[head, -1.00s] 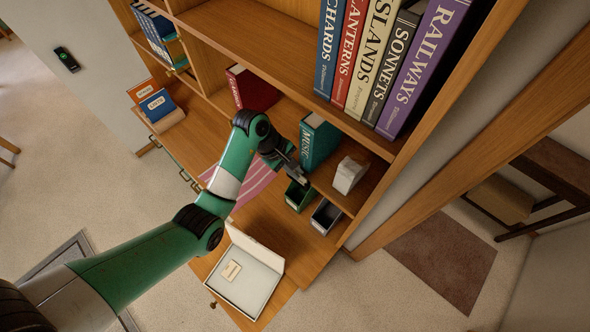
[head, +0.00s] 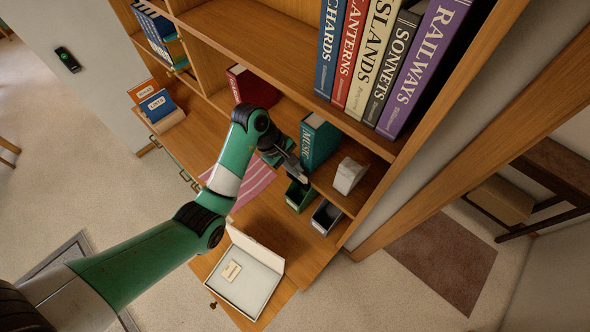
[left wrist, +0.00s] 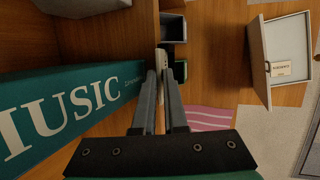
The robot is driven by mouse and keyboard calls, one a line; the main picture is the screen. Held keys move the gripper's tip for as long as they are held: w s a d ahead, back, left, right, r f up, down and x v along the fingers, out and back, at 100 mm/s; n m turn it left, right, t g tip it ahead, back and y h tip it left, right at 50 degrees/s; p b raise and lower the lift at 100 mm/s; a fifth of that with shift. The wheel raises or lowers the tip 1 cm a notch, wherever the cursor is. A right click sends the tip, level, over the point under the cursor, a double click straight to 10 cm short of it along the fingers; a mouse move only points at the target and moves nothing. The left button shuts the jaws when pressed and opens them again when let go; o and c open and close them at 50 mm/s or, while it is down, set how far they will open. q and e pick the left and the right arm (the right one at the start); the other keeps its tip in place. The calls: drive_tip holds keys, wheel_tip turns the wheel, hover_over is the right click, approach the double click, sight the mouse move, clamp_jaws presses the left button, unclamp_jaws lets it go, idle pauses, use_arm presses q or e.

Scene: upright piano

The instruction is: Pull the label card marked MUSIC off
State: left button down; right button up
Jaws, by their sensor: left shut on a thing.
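My left gripper (head: 302,180) is at the front edge of the shelf, just below the teal book (head: 318,143) marked MUSIC. In the left wrist view the gripper (left wrist: 161,75) is shut on a thin pale card (left wrist: 162,60) seen edge-on, which looks like the label card. Its lettering is hidden, and I cannot tell whether it still touches the shelf edge. The teal book (left wrist: 70,112) stands left of the fingers there. My right gripper is not in view.
A green bin (head: 299,196) and a grey bin (head: 325,216) sit below the shelf. A pale block (head: 349,175) stands right of the book. An open white box (head: 243,280) holding a small card lies on the desk. A dark red book (head: 250,87) is further left.

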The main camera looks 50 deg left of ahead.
use_arm(q)
drive_tip(key=shift+w+r, duration=0.15)
drive_tip(key=shift+r, duration=0.55)
drive_tip(key=shift+w+r, duration=0.1)
drive_tip(key=shift+r, duration=0.8)
drive_tip(key=shift+s, duration=0.15)
